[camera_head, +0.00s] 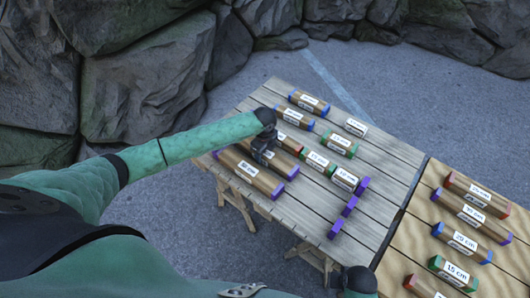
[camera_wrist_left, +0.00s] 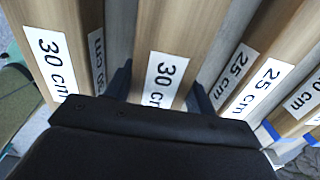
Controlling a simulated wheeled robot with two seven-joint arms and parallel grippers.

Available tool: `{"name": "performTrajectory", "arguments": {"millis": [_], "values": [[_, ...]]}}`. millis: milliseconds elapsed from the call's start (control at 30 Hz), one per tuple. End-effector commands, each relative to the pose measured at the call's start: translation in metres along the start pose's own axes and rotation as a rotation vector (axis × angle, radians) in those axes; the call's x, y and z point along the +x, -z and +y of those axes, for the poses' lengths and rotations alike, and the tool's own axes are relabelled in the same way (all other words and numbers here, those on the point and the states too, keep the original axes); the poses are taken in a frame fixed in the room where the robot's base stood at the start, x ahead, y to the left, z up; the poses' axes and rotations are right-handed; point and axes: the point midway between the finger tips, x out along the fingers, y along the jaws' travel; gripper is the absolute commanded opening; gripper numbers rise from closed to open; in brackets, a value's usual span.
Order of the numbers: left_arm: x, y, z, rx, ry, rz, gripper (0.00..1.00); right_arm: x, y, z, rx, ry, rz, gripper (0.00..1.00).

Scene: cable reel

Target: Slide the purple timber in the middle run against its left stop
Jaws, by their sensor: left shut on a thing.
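My left gripper (camera_head: 263,148) is over the slatted table and shut on a purple-ended timber (camera_head: 282,164). In the left wrist view this timber (camera_wrist_left: 172,35) is labelled 30 cm and lies between the two fingers. A second purple-ended 30 cm timber (camera_head: 247,173) lies parallel in front of it, at the table's near edge; it is at the left of the wrist view (camera_wrist_left: 50,45). Purple blocks (camera_head: 349,206) stand in a line towards the table's right. The held timber's far-left end is partly hidden by my gripper and arm. My right gripper is not in view.
Shorter timbers with red and green (camera_head: 318,161) ends lie behind the held one, and blue-ended ones (camera_head: 309,102) further back. A second, lighter table (camera_head: 410,240) with more labelled timbers adjoins at the right. Bare slats show between the purple timbers and the purple blocks.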

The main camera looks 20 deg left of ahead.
Motion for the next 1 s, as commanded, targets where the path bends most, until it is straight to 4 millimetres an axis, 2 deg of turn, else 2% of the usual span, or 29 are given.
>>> {"name": "performTrajectory", "arguments": {"millis": [33, 233, 267, 367, 400, 600, 700, 1000], "values": [[-0.001, -0.009, -0.001, -0.008, 0.001, -0.012, 0.20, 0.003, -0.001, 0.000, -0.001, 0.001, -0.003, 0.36], [-0.001, -0.011, -0.001, -0.009, 0.001, -0.014, 0.21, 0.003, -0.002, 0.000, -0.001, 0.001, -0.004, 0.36], [-0.001, -0.011, -0.001, -0.010, 0.001, -0.014, 0.56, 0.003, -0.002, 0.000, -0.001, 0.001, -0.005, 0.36], [-0.001, -0.011, -0.001, -0.009, 0.000, -0.013, 0.75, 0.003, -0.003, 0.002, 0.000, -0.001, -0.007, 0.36], [0.000, -0.010, -0.001, -0.008, 0.000, -0.012, 0.79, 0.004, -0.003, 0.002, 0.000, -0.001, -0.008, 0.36], [0.000, -0.007, -0.001, -0.006, 0.000, -0.009, 0.79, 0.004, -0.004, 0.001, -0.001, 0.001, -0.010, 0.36], [0.000, -0.006, -0.001, -0.005, 0.000, -0.008, 0.79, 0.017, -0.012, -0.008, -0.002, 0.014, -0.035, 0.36], [-0.011, -0.006, -0.001, -0.008, 0.001, -0.007, 0.79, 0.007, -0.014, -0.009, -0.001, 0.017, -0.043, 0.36]]}}
